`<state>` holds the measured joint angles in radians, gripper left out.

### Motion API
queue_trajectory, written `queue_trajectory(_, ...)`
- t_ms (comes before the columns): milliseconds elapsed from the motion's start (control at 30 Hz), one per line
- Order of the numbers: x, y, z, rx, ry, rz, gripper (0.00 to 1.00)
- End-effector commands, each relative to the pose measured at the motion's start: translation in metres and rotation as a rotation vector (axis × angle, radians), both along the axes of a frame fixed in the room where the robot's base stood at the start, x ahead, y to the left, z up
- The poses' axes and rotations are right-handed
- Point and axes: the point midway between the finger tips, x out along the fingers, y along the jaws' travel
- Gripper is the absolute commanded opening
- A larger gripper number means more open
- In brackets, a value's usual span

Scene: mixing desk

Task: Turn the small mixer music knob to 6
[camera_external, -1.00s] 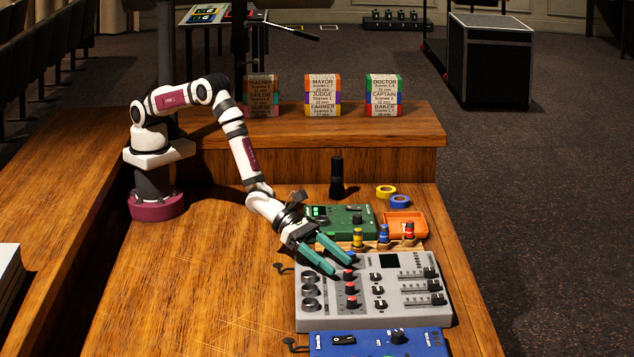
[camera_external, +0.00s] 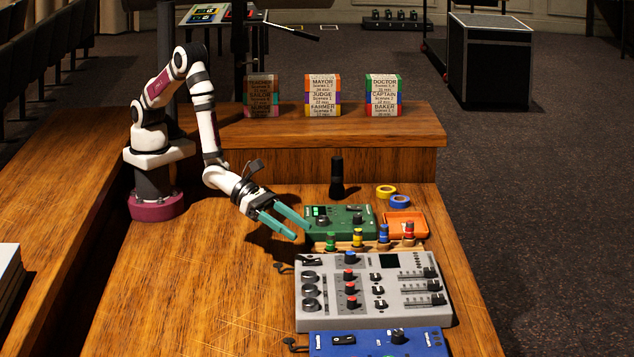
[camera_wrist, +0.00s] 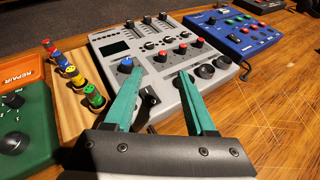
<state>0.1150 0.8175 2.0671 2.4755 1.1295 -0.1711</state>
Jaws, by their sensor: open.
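The grey mixer (camera_external: 400,318) lies on the desk, with a blue knob (camera_external: 350,257), red knobs (camera_external: 350,287), black knobs and sliders. It also shows in the wrist view (camera_wrist: 165,84). A smaller blue unit (camera_external: 375,349) with a black knob (camera_external: 398,337) lies at its front edge and shows in the wrist view (camera_wrist: 221,29). I cannot read a music label on either. My gripper (camera_external: 302,232) is open and empty, its teal fingers raised left of the green box. In the wrist view, the gripper (camera_wrist: 160,73) points toward the grey mixer, apart from the knobs.
The green box (camera_external: 365,222) sits behind the grey mixer. A wooden rack (camera_external: 345,247) with coloured pegs stands between them. An orange tray (camera_external: 420,229), tape rolls (camera_external: 386,191) and an upright black object (camera_external: 337,180) are near the back.

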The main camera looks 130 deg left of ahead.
Motion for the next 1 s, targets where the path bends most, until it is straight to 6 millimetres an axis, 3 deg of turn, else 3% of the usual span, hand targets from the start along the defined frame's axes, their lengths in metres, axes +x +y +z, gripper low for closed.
queue_trajectory(100,0.007,-0.027,0.001,-0.034,-0.015,0.142,0.56)
queue_trajectory(267,0.003,-0.047,-0.005,-0.08,-0.001,0.264,0.56)
queue_trajectory(433,0.022,-0.036,-0.016,-0.084,0.002,0.281,0.56)
queue_trajectory(800,0.104,0.003,-0.054,-0.086,0.002,0.279,0.56)
queue_trajectory(1000,0.128,0.014,-0.064,-0.086,0.002,0.278,0.56)
